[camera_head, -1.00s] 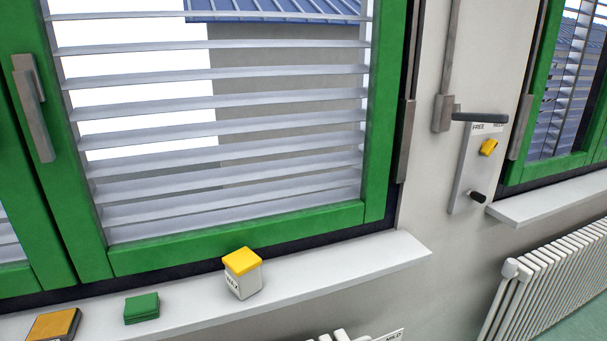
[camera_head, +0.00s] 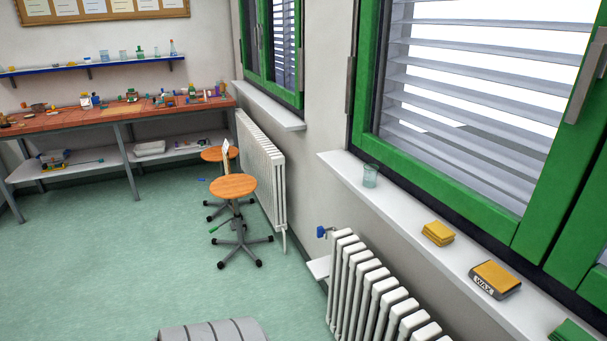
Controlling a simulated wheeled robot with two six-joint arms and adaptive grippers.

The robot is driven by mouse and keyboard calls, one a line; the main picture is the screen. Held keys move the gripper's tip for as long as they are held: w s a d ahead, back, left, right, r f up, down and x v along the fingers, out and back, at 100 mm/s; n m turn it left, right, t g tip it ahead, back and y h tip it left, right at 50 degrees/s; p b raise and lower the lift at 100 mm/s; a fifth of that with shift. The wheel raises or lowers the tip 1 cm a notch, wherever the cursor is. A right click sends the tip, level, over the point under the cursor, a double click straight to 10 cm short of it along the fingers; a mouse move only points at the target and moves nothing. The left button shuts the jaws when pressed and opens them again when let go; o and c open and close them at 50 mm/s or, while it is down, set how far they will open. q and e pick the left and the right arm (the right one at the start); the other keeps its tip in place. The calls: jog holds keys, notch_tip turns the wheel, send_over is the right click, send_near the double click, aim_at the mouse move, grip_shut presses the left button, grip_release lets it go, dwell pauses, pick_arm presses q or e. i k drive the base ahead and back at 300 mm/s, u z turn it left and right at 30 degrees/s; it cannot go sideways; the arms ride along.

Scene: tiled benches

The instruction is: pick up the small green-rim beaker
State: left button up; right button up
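A small clear glass beaker (camera_head: 370,176) with a greenish tint at its rim stands upright on the near white windowsill (camera_head: 345,166), close to the sill's far end. Whether it is the beaker named in the task is not certain at this size. More small glassware, some of it greenish, stands on the far wall shelf (camera_head: 90,68), too small to tell apart. Neither of my grippers is in view.
A yellow stack (camera_head: 438,233), a wax box (camera_head: 495,279) and a green item (camera_head: 572,333) lie along the same sill. Radiators (camera_head: 375,295) stand below. Stools (camera_head: 233,187) stand before a cluttered tiled bench (camera_head: 70,122). The green floor (camera_head: 110,270) at left is mostly clear.

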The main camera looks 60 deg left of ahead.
aim_at(371, 171)
jog(key=u, duration=1.15)
jog(key=k, duration=1.3)
jog(key=u, duration=0.2)
jog(key=i, duration=0.75)
jog(key=u, duration=0.55)
jog(key=i, duration=0.85)
jog(key=z, duration=0.55)
